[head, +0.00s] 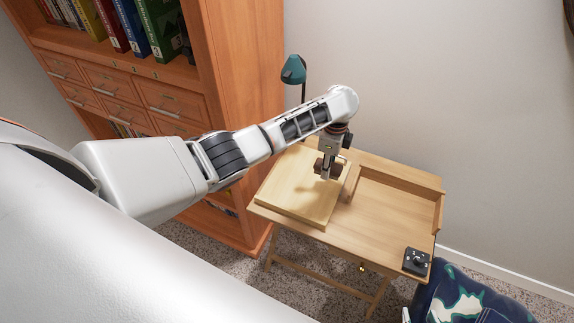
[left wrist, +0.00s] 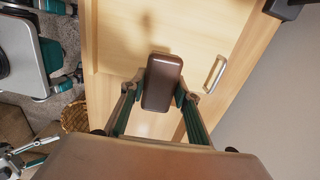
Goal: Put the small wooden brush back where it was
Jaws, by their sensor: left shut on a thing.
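My left gripper (head: 328,172) reaches down over the small desk (head: 385,228). It is shut on a dark brown, smooth block, which I take as the brush (left wrist: 162,84). In the left wrist view the brush stands out between the two teal-edged fingers (left wrist: 160,100). In the head view it is over the right part of the pale raised board (head: 290,195) on the desk's left side. I cannot tell whether it touches the board. Bristles do not show. My right gripper is not clear in the head view; a jointed part of mine shows at the left wrist view's lower left.
A small wooden rail (head: 400,187) edges the desk's back right. A black device with a knob (head: 416,261) sits at its front right corner. A green lamp (head: 293,70) stands behind. A bookcase (head: 240,110) is at left, a blue patterned seat (head: 470,295) at lower right. The desk's middle right is clear.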

